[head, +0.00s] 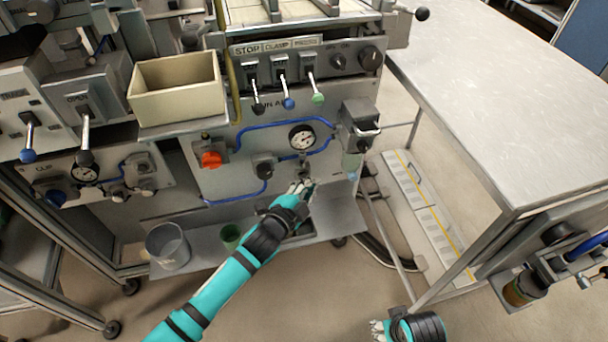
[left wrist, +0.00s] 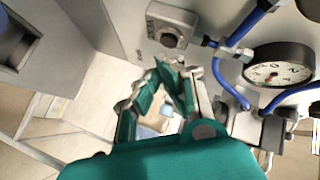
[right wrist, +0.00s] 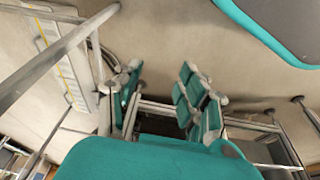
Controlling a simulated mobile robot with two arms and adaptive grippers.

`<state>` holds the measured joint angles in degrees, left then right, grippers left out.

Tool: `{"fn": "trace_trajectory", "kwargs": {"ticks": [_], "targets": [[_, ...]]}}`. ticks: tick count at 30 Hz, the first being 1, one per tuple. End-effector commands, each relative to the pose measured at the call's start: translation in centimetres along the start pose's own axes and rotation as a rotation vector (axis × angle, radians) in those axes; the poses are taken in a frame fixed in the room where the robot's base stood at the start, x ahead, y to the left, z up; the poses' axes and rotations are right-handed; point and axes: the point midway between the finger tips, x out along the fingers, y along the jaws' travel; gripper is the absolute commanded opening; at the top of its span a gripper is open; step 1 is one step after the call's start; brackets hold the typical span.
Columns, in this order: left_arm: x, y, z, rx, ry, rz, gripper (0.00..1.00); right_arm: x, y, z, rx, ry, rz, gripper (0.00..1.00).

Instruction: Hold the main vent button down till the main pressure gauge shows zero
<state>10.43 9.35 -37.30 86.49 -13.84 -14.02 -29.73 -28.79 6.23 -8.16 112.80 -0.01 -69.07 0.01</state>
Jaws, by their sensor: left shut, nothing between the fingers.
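The main pressure gauge (head: 302,137) is a round white dial on the machine's front panel, and it also shows in the left wrist view (left wrist: 280,66). Its needle is too small to read. My right gripper (right wrist: 160,80) is open and empty, low and away from the panel.
Blue hoses run around the gauge. An orange-red knob (head: 211,159) is to its left, and a filter unit (head: 358,128) to its right. Levers (head: 288,103) stand above. A metal table (head: 500,90) is at the right. A bucket (head: 167,246) stands on the lower shelf.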

Motion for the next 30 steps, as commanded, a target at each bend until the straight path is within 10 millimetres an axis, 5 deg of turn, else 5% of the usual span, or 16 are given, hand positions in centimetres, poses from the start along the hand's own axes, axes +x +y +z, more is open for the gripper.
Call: {"fn": "trace_trajectory", "kwargs": {"ticks": [30], "targets": [[0.6,-0.5,0.4,0.000,0.000,0.000,0.00,1.1,0.0,0.8,0.000,-0.014,0.000,0.40]]}}
